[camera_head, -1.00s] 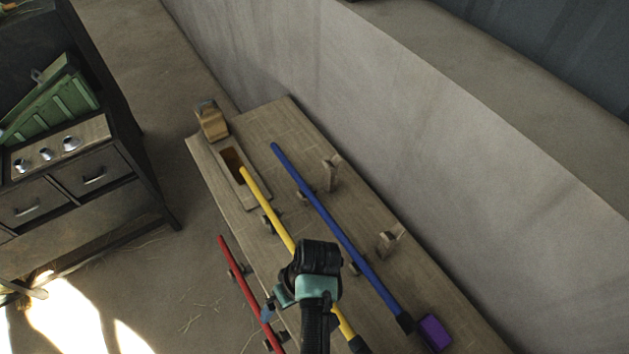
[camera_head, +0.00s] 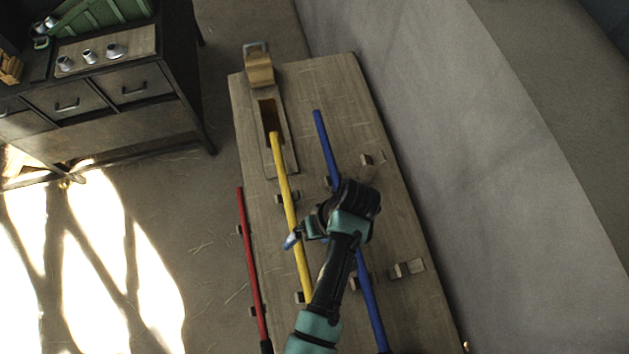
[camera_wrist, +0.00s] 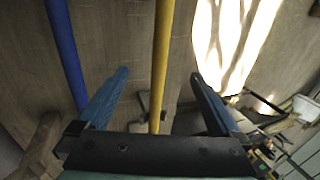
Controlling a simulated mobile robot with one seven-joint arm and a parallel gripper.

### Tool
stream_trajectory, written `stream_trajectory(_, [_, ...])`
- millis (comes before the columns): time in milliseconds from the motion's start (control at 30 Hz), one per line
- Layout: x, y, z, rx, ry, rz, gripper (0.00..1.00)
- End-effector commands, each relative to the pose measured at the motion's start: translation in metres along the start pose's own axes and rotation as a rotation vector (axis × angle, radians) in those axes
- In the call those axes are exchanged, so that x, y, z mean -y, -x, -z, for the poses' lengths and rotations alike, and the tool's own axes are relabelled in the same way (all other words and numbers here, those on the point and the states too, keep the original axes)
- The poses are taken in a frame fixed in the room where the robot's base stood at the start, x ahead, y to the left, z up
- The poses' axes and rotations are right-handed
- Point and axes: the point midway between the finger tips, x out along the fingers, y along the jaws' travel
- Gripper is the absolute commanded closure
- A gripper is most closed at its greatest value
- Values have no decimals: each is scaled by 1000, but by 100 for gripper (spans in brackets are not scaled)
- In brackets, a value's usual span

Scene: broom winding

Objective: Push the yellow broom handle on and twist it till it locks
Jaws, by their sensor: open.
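The yellow broom handle (camera_head: 284,175) lies lengthwise on the wooden bench, its far end by the slot of a wooden block (camera_head: 283,148). It also shows in the wrist view (camera_wrist: 162,50), running between the two finger tips. My gripper (camera_wrist: 160,74) is open, with its blue fingers on either side of the yellow handle; I see no contact. In the head view my gripper (camera_head: 292,240) hangs over the bench, its body between the yellow and blue handles. The near end of the yellow handle is hidden behind my arm.
A blue handle (camera_head: 325,147) lies to the right of the yellow one, and a red handle (camera_head: 248,250) along the left edge. Small wooden supports (camera_head: 406,268) stand on the bench (camera_head: 345,85). A wall runs along the right. A drawer cabinet (camera_head: 100,90) stands at left.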

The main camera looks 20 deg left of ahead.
Motion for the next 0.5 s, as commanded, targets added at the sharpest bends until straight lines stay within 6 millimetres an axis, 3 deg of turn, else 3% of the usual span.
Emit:
stream_trajectory(100, [-2,-21,0,1,2,0,0])
stream_trajectory(500, [-1,-63,0,0,1,0,0])
